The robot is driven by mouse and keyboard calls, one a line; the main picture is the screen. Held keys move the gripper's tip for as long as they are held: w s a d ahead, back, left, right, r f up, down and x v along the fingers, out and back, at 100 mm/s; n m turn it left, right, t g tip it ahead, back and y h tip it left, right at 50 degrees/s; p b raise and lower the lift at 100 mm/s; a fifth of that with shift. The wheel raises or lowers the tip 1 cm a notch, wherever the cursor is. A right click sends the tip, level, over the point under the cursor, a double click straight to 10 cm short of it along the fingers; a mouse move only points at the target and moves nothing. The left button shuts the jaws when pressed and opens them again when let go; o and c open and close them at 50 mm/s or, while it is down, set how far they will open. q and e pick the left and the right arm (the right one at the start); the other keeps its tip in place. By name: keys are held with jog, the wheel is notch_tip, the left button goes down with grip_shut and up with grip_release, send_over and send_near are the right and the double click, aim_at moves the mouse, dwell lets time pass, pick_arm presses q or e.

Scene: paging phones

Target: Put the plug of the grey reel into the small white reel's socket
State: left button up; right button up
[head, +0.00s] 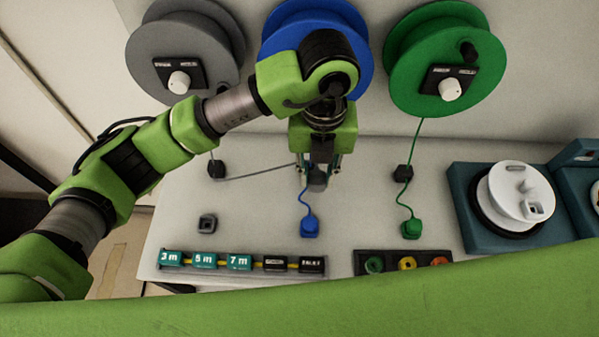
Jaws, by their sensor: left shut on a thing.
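The grey reel (203,43) is mounted at the back left. Its grey cable (255,172) runs through a black guide (216,169) to my left gripper (320,172). My left gripper points down, shut on the grey plug (318,184), above the white surface near the blue cable. The small white reel (513,183) lies flat at the right on a dark teal base, with a square socket (534,209) on its top near the front right. My left gripper is well left of it. My right gripper is not in view.
Blue (290,22) and green (440,38) reels stand at the back. A blue plug (310,227) and a green plug (411,228) rest in front, and a grey holder (207,223) at left. Labelled buttons (240,262) and a ring panel (390,252) line the front edge.

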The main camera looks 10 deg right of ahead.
pick_arm(q)
jog(key=s+d+b, duration=0.2)
jog(key=d+b, duration=0.1)
jog(key=d, duration=1.2)
jog(key=shift+d, duration=0.15)
jog(key=shift+s, duration=0.1)
jog(key=shift+b, duration=0.35)
